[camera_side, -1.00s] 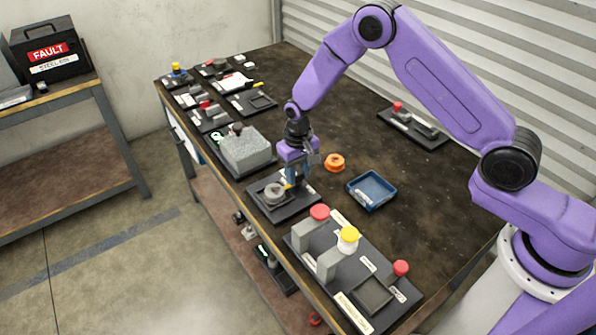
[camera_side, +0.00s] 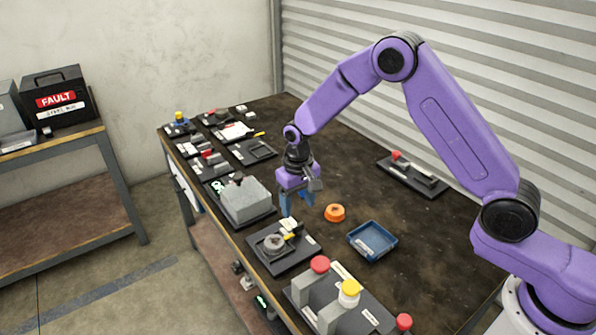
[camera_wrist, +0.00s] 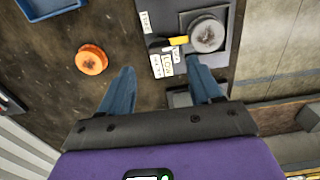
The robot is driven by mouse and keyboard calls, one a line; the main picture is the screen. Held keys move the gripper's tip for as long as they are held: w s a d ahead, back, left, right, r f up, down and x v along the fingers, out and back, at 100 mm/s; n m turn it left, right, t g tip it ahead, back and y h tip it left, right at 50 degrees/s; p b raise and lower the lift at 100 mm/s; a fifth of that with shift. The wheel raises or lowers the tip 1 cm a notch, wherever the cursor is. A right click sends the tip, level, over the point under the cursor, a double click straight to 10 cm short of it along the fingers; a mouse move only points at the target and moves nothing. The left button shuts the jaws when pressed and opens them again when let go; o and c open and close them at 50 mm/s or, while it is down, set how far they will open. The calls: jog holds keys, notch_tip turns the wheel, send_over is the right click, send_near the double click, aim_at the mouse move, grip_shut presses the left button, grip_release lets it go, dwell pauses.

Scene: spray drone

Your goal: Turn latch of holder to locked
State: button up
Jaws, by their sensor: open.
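The holder is a dark plate (camera_side: 298,256) with a round grey disc (camera_side: 273,243) on it, near the front edge of the bench. Its latch is a dark lever with a yellow part (camera_side: 290,236) beside the disc. In the wrist view the lever's yellow part (camera_wrist: 178,41) points toward the disc (camera_wrist: 207,34), with small white labels (camera_wrist: 163,66) beside it; their text is too small to read surely. My gripper (camera_side: 297,205) is open and empty, raised above the bench just behind the holder. In the wrist view its fingers (camera_wrist: 162,75) stand apart, not touching the latch.
An orange ring (camera_side: 335,213) and a blue tray (camera_side: 386,244) lie to the right of my gripper. A grey block (camera_side: 244,200) on a plate stands close at left. A panel with red and yellow knobs (camera_side: 349,290) stands in front. The bench middle is mostly clear.

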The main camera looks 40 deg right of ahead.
notch_tip(320, 180, up, 10)
jog(key=shift+r, duration=0.2)
dwell(0.5)
jog(key=s+r+n, duration=0.3)
jog(key=s, duration=0.5)
jog(key=s+r+n, duration=0.2)
jog(key=s+n, duration=0.1)
jog(key=s, duration=0.5)
jog(key=s+d+n, duration=0.3)
jog(key=s+d, duration=0.2)
jog(key=s, duration=0.5)
jog(key=s+d+n, duration=0.3)
jog(key=s+d, duration=0.1)
jog(key=s, duration=0.6)
jog(key=shift+d+n, duration=0.35)
jog(key=shift+n, duration=0.05)
